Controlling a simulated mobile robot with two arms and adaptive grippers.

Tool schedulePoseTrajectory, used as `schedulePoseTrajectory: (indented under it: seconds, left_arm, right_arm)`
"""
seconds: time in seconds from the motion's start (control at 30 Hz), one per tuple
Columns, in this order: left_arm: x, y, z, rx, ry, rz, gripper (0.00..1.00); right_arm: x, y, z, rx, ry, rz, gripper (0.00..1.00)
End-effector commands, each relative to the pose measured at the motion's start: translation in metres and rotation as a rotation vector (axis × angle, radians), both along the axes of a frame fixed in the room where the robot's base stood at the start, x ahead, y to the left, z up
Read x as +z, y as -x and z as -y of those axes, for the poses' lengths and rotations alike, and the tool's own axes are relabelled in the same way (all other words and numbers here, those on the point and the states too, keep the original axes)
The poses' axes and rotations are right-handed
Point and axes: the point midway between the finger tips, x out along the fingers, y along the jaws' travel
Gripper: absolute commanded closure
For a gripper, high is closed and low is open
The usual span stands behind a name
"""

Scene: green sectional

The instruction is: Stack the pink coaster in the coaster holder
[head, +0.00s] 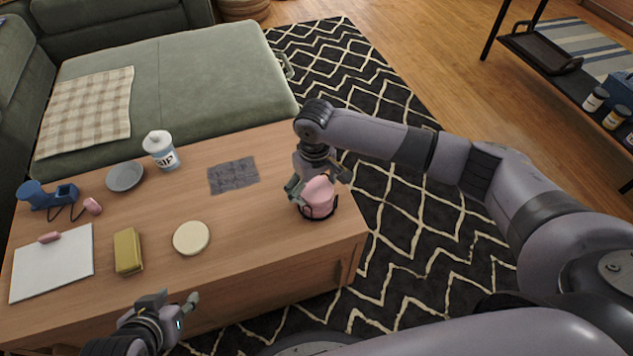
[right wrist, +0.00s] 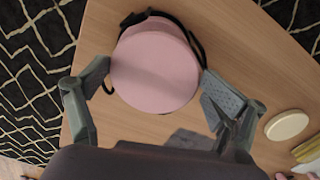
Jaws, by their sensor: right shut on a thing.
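The pink coaster (right wrist: 155,75) is a round disc between the fingers of my right gripper (right wrist: 158,82), which is shut on it. In the head view the right gripper (head: 318,184) reaches down over the table's right end, with the pink coaster (head: 319,193) under it. The black coaster holder (head: 318,216) stands directly below. Its dark wire frame (right wrist: 190,35) curves around more pink beneath the disc. I cannot tell whether the held disc touches what is under it. My left gripper (head: 172,302) is open and empty at the table's front edge.
On the wooden table (head: 260,240) are a cream round disc (head: 191,238), a yellow block (head: 128,251), a white board (head: 52,265), a grey cloth (head: 233,175), a white canister (head: 160,150), a grey dish (head: 125,177) and a blue item (head: 48,195). Wood between cream disc and holder is clear.

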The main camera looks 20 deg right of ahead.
Motion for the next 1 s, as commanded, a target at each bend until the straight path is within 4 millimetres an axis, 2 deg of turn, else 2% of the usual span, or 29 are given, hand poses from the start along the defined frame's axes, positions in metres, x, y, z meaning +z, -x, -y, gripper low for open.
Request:
schedulePoseTrajectory:
  seconds: [0.03, 0.4, 0.43, 0.6, 0.77, 0.87, 1.0]
  left_arm:
    - [-0.002, 0.000, 0.000, 0.000, 0.000, -0.001, 0.60]
    - [-0.003, 0.000, 0.000, 0.000, -0.001, -0.003, 0.60]
    - [-0.003, 0.001, 0.000, 0.000, -0.001, -0.003, 0.60]
    - [-0.002, 0.000, 0.000, 0.000, 0.000, -0.002, 0.60]
    - [-0.002, 0.000, 0.000, 0.000, 0.000, -0.002, 0.60]
    - [-0.002, 0.001, 0.000, 0.000, 0.000, -0.002, 0.60]
    - [-0.002, 0.000, 0.000, 0.000, 0.000, -0.002, 0.60]
  right_arm:
    - [-0.013, 0.003, 0.010, -0.009, 0.026, -0.011, 0.74]
    - [-0.016, 0.003, 0.013, -0.010, 0.031, -0.013, 0.71]
    - [-0.016, 0.003, 0.013, -0.010, 0.031, -0.013, 0.11]
    - [-0.014, 0.003, 0.012, -0.010, 0.029, -0.012, 0.00]
    - [-0.011, 0.002, 0.011, -0.009, 0.026, -0.010, 0.00]
    - [0.000, 0.002, 0.009, -0.008, 0.022, -0.008, 0.00]
    - [0.027, 0.001, 0.009, -0.007, 0.021, -0.004, 0.00]
